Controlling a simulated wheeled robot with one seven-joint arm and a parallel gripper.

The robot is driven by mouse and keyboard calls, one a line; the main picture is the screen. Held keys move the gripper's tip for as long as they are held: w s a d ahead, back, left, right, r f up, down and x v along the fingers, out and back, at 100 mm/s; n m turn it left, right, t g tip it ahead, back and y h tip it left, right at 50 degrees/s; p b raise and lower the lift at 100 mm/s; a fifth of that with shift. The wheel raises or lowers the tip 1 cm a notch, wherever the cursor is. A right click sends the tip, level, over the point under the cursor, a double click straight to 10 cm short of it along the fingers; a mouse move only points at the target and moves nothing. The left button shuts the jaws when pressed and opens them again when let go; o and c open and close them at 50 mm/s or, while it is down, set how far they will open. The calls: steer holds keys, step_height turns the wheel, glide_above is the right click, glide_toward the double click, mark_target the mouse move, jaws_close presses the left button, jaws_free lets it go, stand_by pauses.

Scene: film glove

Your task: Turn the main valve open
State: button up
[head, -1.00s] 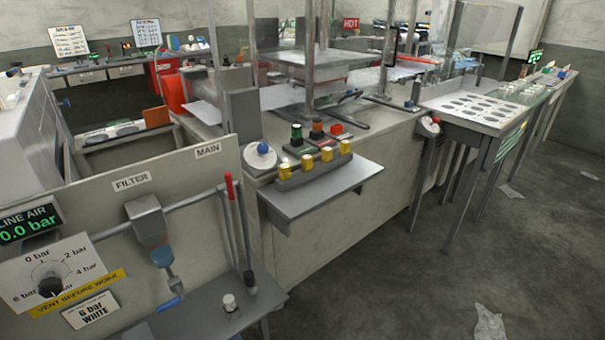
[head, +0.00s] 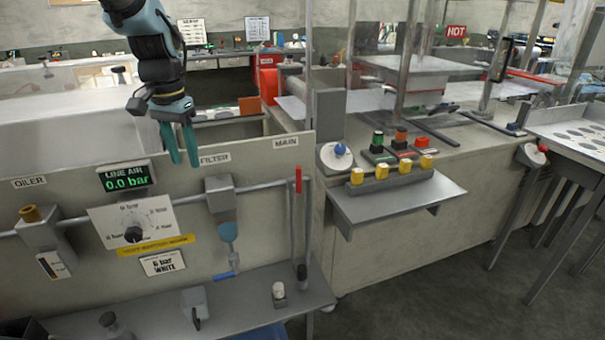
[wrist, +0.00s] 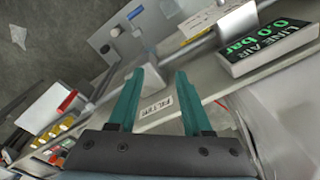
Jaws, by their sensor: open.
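The main valve's red lever (head: 298,180) stands upright at the right end of the air pipe, under the MAIN label (head: 286,142) on the grey panel. The line air display (head: 126,178) reads 0.0 bar; it also shows in the wrist view (wrist: 268,45). My gripper (head: 183,162), with teal fingers, hangs in front of the panel's upper edge, left of the FILTER label (head: 214,159) and well left of the lever. It is open and empty; in the wrist view its fingers (wrist: 160,75) are apart.
The filter (head: 221,200) hangs on the pipe between my gripper and the lever. A pressure dial (head: 133,234) and oiler (head: 38,228) sit further left. A shelf (head: 240,308) juts out below.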

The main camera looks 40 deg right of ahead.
steer(key=s+d+m, duration=0.2)
steer(key=s+d, duration=0.1)
steer(key=d, duration=0.4)
steer(key=s+d+r+m, duration=0.1)
steer(key=s+d+m, duration=0.2)
steer(key=d, duration=0.4)
steer(key=s+d+r+m, duration=0.1)
steer(key=s+d+m, duration=0.2)
steer(key=s+d, duration=0.2)
steer(key=shift+d+r, duration=0.15)
steer(key=shift+d, duration=1.25)
steer(key=shift+s+f, duration=0.15)
steer(key=shift+f, duration=0.1)
steer(key=p, duration=0.3)
glide_above(299, 192)
steer(key=f, duration=1)
steer(key=shift+w+d+f, duration=0.1)
steer(key=shift+w+d, duration=0.05)
steer(key=shift+w, duration=0.2)
jaws_close()
